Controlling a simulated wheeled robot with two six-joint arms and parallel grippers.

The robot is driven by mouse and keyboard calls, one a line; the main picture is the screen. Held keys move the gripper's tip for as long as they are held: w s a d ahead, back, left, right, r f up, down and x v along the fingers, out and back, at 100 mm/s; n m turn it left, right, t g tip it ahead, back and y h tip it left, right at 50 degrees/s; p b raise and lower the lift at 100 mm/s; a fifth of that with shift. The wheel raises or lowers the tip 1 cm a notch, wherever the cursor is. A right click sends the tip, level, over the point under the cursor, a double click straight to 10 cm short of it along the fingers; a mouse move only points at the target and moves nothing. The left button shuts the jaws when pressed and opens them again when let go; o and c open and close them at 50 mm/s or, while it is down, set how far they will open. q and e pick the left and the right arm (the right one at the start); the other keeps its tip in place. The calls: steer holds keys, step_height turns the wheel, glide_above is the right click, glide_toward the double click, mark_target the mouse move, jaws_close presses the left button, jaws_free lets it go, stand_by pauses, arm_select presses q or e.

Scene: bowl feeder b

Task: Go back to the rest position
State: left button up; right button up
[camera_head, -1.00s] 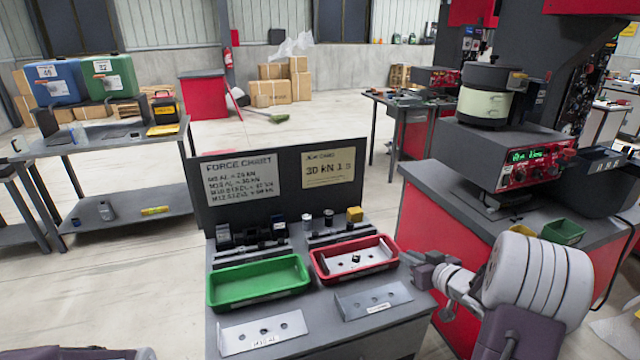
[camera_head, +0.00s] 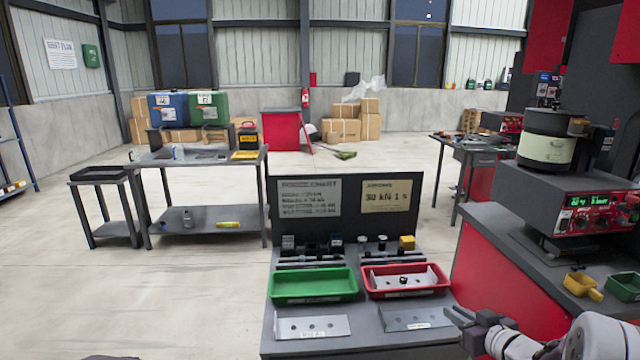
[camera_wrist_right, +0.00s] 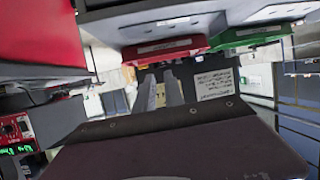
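My right gripper (camera_head: 462,328) is at the lower right of the head view, beside the right edge of the small table. In the right wrist view its two fingers (camera_wrist_right: 160,92) stand apart with nothing between them, so it is open and empty. The red tray (camera_head: 405,292) and the green tray (camera_head: 314,297) stand on that table, left of the gripper. My left gripper is not in view; only a dark bit of what may be my arm shows at the bottom left edge.
Metal plates with holes lie in front of the trays, on the table (camera_head: 360,345). The feeder's red-sided bench (camera_head: 500,270) is close on the right, with a yellow scoop-like bin (camera_head: 581,284) on it. Open floor (camera_head: 180,290) lies to the left.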

steer(key=a+r+g, duration=0.1)
steer(key=a+r, duration=0.1)
steer(key=a, duration=1.2)
steer(key=s+f+m+g+h, duration=0.1)
steer(key=s+f+m+g, duration=0.1)
steer(key=s+f+g, duration=0.65)
steer(key=s+f+m+g+h, duration=0.15)
steer(key=s+f, duration=0.35)
steer(key=s, duration=0.9)
step_height(320, 180, up, 13)
steer(key=s+g+p, duration=0.1)
steer(key=s+p, duration=0.1)
steer(key=p, duration=1.1)
steer(key=shift+a+r+n, duration=0.15)
steer(key=shift+a+n, duration=0.2)
